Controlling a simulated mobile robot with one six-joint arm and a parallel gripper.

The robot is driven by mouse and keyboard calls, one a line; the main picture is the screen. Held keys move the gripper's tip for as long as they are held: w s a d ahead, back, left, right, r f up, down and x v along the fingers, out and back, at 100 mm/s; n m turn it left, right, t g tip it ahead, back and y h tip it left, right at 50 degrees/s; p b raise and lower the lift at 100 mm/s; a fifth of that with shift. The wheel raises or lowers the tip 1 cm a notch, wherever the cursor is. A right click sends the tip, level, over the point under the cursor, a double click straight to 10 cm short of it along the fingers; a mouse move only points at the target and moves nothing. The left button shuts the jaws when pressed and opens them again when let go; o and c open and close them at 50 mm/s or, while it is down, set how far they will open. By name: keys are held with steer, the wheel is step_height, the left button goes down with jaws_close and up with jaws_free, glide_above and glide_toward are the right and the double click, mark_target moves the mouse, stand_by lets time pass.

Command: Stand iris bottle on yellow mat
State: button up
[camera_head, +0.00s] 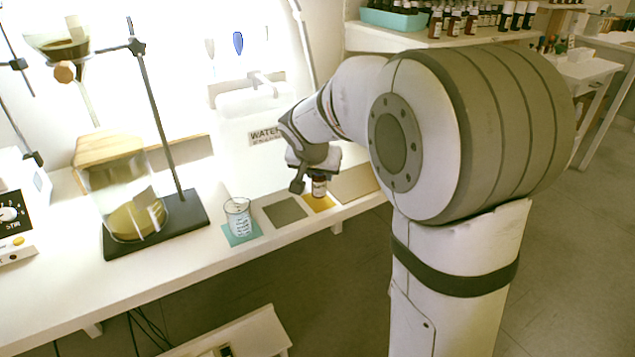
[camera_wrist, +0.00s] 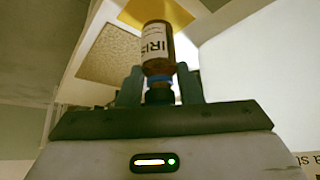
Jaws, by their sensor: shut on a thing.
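The iris bottle (camera_head: 319,187) is a small brown bottle with a white label. My gripper (camera_head: 314,172) is shut around the cap end, with one finger on each side in the wrist view (camera_wrist: 160,88). The bottle looks upright in the head view. The yellow mat (camera_head: 318,204) lies on the bench at the bottle's base, and it also shows beyond the base in the wrist view (camera_wrist: 170,10). I cannot tell whether the base touches the mat.
A grey mat (camera_head: 285,211) lies left of the yellow one. Left of that, a glass beaker (camera_head: 239,217) stands on a teal mat. A tan panel (camera_head: 356,182) lies to the right. A white water container (camera_head: 250,135) stands behind. A dark stand base (camera_head: 155,225) carries glassware farther left.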

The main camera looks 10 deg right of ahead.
steer(key=shift+f, duration=0.8)
steer(key=shift+f, duration=0.1)
steer(key=shift+f+b, duration=0.15)
steer(key=shift+b, duration=0.2)
steer(key=o, duration=1)
